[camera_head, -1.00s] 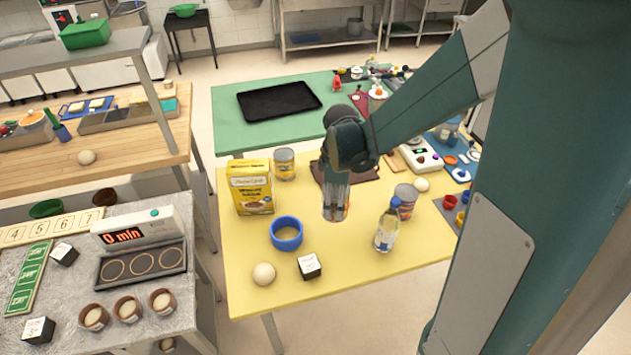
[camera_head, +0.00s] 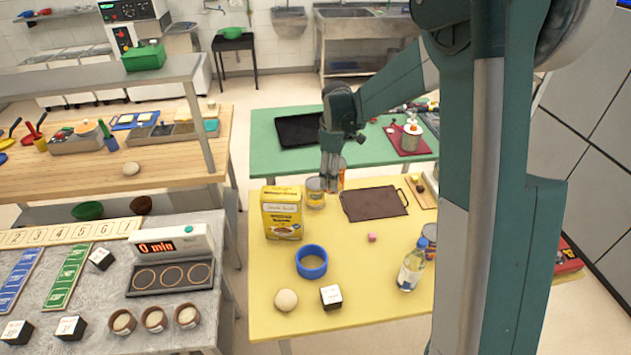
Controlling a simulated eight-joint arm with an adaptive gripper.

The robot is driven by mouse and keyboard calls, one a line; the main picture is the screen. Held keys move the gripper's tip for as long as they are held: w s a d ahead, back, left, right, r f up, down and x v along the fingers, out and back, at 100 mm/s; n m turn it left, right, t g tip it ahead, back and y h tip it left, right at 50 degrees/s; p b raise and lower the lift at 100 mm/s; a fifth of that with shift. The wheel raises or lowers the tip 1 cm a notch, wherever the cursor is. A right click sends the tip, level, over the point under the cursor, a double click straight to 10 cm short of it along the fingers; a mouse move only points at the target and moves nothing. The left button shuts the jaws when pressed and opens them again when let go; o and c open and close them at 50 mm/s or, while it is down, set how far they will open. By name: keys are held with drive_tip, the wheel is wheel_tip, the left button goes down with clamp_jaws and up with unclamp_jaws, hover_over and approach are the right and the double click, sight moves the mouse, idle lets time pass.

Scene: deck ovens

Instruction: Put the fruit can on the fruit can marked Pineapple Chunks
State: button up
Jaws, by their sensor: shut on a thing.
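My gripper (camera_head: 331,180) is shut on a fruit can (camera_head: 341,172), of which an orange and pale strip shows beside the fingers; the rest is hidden. A second fruit can (camera_head: 315,194), with a silver top and yellowish label, stands upright on the yellow table just left of the fingers. The held can and fingers overlap its right side in the picture; I cannot tell whether they touch. A third can (camera_head: 430,233) stands at the right behind the bottle, partly hidden by my arm. The labels are too small to read.
A yellow box (camera_head: 282,213) stands left of the second can. A dark board (camera_head: 374,204) lies to its right. A blue ring (camera_head: 311,262), a bottle (camera_head: 411,266), a pale ball (camera_head: 286,300) and a white-topped cube (camera_head: 331,296) are nearer. The table's middle is mostly clear.

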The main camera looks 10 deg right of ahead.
drive_tip(key=w+a+r+p, duration=0.1)
drive_tip(key=w+a+r, duration=0.1)
drive_tip(key=w, duration=0.3)
drive_tip(key=w+a+r, duration=0.2)
drive_tip(key=w, duration=0.3)
drive_tip(key=shift+a+p, duration=0.3)
drive_tip(key=shift+p, duration=0.1)
drive_tip(key=shift+f, duration=0.1)
hover_over(316, 183)
drive_tip(key=shift+w+f, duration=0.1)
drive_tip(key=shift+f, duration=3)
drive_tip(key=shift+f, duration=1.85)
drive_tip(key=shift+f, duration=0.15)
drive_tip(key=o, duration=1.4)
